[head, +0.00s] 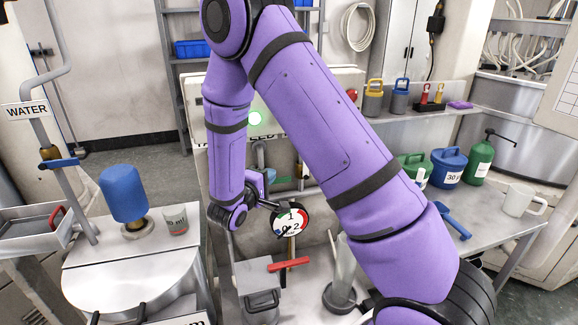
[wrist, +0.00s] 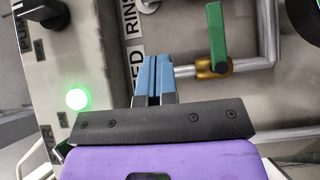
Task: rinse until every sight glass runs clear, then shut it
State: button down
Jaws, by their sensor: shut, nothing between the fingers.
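My gripper (wrist: 153,75) shows blue fingers shut with nothing between them, in front of the grey panel. Beside it to the right, in the wrist view, is a green lever (wrist: 217,38) on a brass valve (wrist: 212,67) in a pipe; the fingers look apart from it. A sign reading "RINS" (wrist: 133,20), cut off, is above the fingers. A green lamp (wrist: 77,99) is lit on the panel; it also shows in the head view (head: 255,118). A round gauge (head: 292,220) and a red lever (head: 288,264) are below. I cannot make out any sight glass; my arm hides much of the panel.
A WATER sign (head: 26,110) hangs on a pipe with a blue valve handle (head: 60,163) at left. A blue cylinder (head: 124,193) and a small cup (head: 175,220) stand on the left bench.

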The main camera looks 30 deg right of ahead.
jog(key=s+d+x, duration=0.1)
jog(key=s+x, duration=0.1)
jog(key=x, duration=1)
jog(key=shift+s+d, duration=0.25)
